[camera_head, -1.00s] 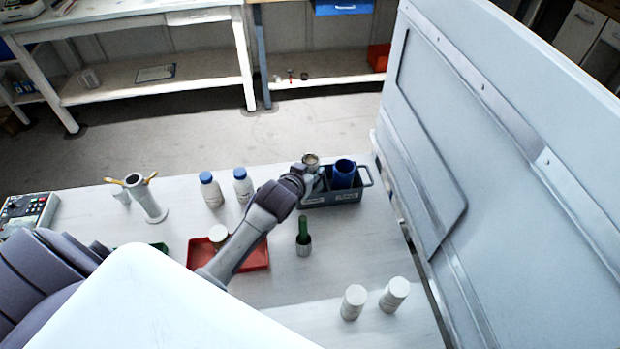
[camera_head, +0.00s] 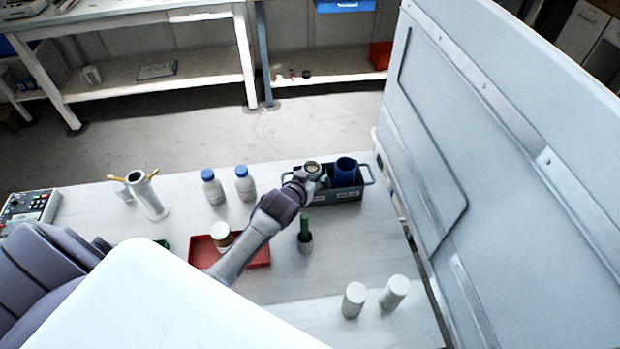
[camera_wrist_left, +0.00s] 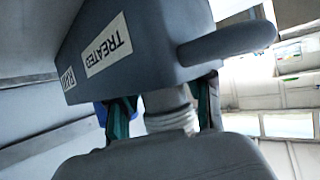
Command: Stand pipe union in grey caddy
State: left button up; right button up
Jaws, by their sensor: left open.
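The grey caddy (camera_head: 336,196) stands at the far right of the bench. Its front wall, with TREATED and RAW labels, fills the top of the left wrist view (camera_wrist_left: 150,60). The pipe union (camera_head: 313,167) shows as a metallic ring upright at the caddy's left end; its lower part is hidden in the head view. My left gripper (camera_head: 317,181) is open at that end. In the left wrist view, a pale ribbed piece of the union (camera_wrist_left: 170,120) lies between its teal fingers. My right gripper is not in view.
A blue cup-like part (camera_head: 346,168) stands in the caddy's right side. Nearby are a green-topped part (camera_head: 305,234), a red tray (camera_head: 258,256), two blue-capped bottles (camera_head: 212,188) and two white cylinders (camera_head: 394,293). A large pale panel (camera_head: 520,180) rises close on the right.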

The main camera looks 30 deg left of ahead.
pick_arm(q)
jog(key=a+b+v, duration=0.1)
jog(key=v, duration=1.1)
jog(key=shift+d+r, duration=0.15)
jog(key=shift+d, duration=0.35)
